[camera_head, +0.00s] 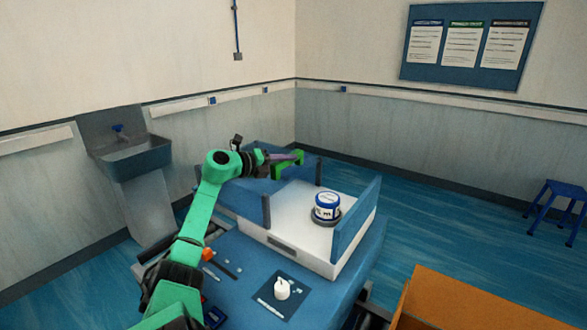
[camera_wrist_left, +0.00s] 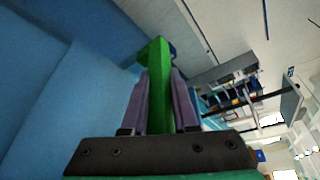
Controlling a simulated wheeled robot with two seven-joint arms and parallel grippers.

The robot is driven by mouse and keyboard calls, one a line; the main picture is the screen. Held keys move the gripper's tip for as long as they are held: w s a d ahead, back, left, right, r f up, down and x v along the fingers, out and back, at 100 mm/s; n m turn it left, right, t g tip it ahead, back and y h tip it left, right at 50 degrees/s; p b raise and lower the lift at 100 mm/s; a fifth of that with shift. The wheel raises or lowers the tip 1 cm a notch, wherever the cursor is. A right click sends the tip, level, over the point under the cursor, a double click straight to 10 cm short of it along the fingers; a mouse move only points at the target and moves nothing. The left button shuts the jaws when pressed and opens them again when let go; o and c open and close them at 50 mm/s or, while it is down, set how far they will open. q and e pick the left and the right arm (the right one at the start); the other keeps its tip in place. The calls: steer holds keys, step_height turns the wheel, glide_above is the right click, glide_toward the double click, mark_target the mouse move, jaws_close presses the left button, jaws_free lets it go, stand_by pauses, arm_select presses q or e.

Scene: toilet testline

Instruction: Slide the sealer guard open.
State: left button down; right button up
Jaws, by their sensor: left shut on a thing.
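The sealer is a white box (camera_head: 308,238) with upright blue panels, standing on a blue table. A green handle (camera_head: 290,163) shows at its back left, by the blue guard (camera_head: 308,161); where handle and guard join is hard to make out. My left gripper (camera_head: 275,162) is shut on the green handle. In the left wrist view, the two purple-grey fingers (camera_wrist_left: 158,80) press on both sides of the green handle (camera_wrist_left: 157,98), with blue surfaces to the left. A white tub with a blue lid (camera_head: 327,204) sits on a dark round base on the sealer. My right gripper is not in view.
A dark mat (camera_head: 268,309) with a small white bottle (camera_head: 282,289) lies on the table in front of the sealer. Small tools lie to its left. A sink (camera_head: 130,155) stands at the left wall, and an orange box (camera_head: 470,300) at the lower right.

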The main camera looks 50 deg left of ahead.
arm_select(q)
steer(key=shift+d, duration=0.1)
steer(key=c, duration=1)
jaws_free()
steer(key=shift+o, duration=0.2)
steer(key=shift+s+f+b, duration=0.1)
steer(key=shift+s+b, duration=0.25)
steer(key=shift+s, duration=0.2)
steer(key=b+v, duration=0.3)
steer(key=v, duration=1)
steer(key=shift+b, duration=0.4)
steer(key=shift+s+r, duration=0.25)
